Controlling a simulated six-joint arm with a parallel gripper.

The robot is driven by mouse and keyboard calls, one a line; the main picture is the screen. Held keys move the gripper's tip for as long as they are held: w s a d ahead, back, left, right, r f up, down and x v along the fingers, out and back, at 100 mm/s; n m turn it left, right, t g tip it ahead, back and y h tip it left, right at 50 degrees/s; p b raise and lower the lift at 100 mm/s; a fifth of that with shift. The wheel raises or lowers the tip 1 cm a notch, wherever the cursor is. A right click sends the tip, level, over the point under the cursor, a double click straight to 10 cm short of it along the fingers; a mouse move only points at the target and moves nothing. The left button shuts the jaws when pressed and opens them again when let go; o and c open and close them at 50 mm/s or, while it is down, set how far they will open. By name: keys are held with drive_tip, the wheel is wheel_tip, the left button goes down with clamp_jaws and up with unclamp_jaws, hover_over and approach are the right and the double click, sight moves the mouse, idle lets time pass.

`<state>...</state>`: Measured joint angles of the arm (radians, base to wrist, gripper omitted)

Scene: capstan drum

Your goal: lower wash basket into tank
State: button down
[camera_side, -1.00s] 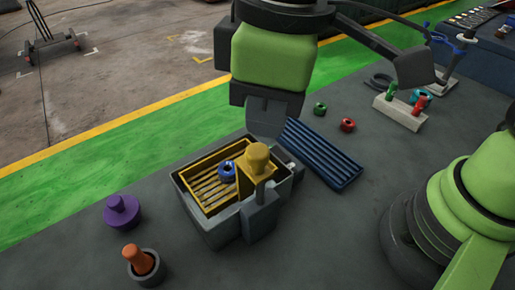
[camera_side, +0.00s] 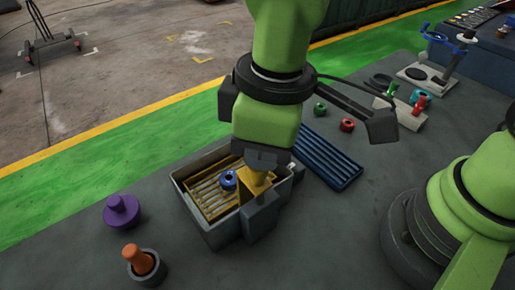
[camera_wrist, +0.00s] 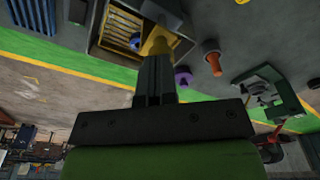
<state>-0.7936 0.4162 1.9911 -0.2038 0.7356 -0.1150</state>
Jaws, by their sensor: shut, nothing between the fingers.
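The yellow slatted wash basket (camera_side: 208,196) sits inside the grey tank (camera_side: 189,207), tilted, with a blue ring (camera_side: 228,179) in it. A yellow capstan drum (camera_side: 258,186) stands at the tank's right side, partly hidden by my gripper. My gripper (camera_side: 262,165) is shut and empty, just above or against the drum's top; contact cannot be told. In the wrist view, the closed fingers (camera_wrist: 155,62) point at the yellow drum (camera_wrist: 158,42), with the basket (camera_wrist: 122,28) and blue ring beyond to the left.
A blue ribbed tray (camera_side: 326,160) lies right of the tank. A purple knobbed piece (camera_side: 121,211) and an orange peg in a grey cup (camera_side: 141,258) stand at left. Green (camera_side: 320,109) and red (camera_side: 347,125) rings lie behind. The front table is clear.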

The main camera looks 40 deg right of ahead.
wheel_tip(320, 180, down, 3)
drive_tip(key=shift+r, duration=0.15)
drive_tip(key=shift+s+d+r, duration=0.3)
drive_tip(key=shift+s+d, duration=0.2)
drive_tip(key=shift+s, duration=0.05)
drive_tip(key=shift+s+d+r, duration=0.25)
drive_tip(key=shift+s+d, duration=0.25)
drive_tip(key=shift+s, duration=0.05)
drive_tip(key=shift+r, duration=0.1)
wheel_tip(320, 180, up, 10)
drive_tip(key=shift+s+d, duration=0.35)
drive_tip(key=shift+s, duration=0.05)
drive_tip(key=s+d+r+m+t, duration=0.1)
drive_tip(key=d+r+m+t, duration=0.1)
drive_tip(key=d+m, duration=0.4)
drive_tip(key=s+d+r+m+t+y, duration=0.1)
drive_tip(key=d+m+t, duration=0.3)
drive_tip(key=d, duration=0.5)
drive_tip(key=s+r+m, duration=0.1)
drive_tip(key=m, duration=0.1)
drive_tip(key=shift+s+d+r+m, duration=0.3)
drive_tip(key=shift+d+r, duration=0.05)
drive_tip(key=shift+r, duration=0.05)
